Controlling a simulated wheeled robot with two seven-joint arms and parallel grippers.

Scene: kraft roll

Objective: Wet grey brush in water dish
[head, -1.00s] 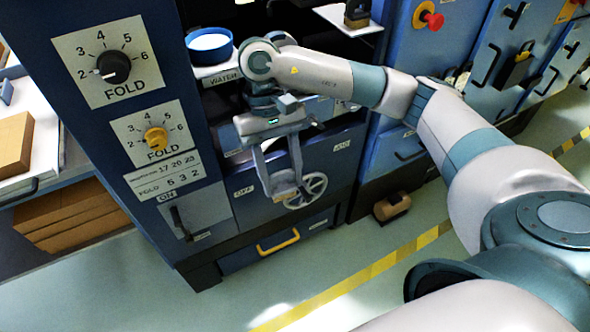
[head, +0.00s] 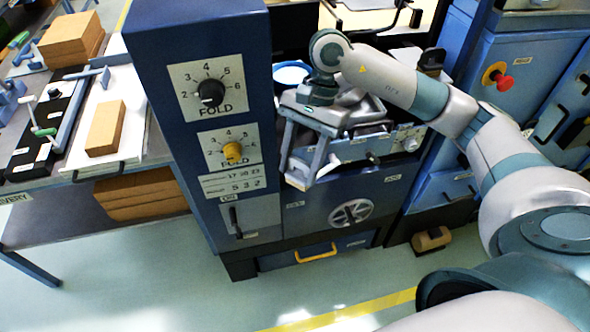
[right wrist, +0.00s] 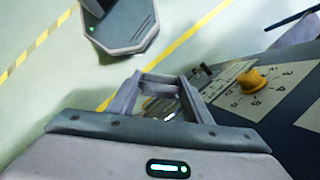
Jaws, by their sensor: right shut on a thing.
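The water dish (head: 291,68) has a blue rim and stands on a ledge at the top of the blue machine, right of the dial column. My right arm and gripper hide part of it. My right gripper (head: 304,176) hangs in front of the machine, below and in front of the dish, apart from it. Its fingers are shut on a small grey piece, which I take for the grey brush (right wrist: 160,78); it spans the fingertips in the right wrist view. Its bristles cannot be made out. My left gripper is not in view.
The dial column (head: 205,95) with black and yellow fold knobs rises close left of my gripper. A handwheel (head: 352,213) is below right. A red button (head: 503,83) is at the right. A table with a tan block (head: 105,128) is at the left. The floor in front is clear.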

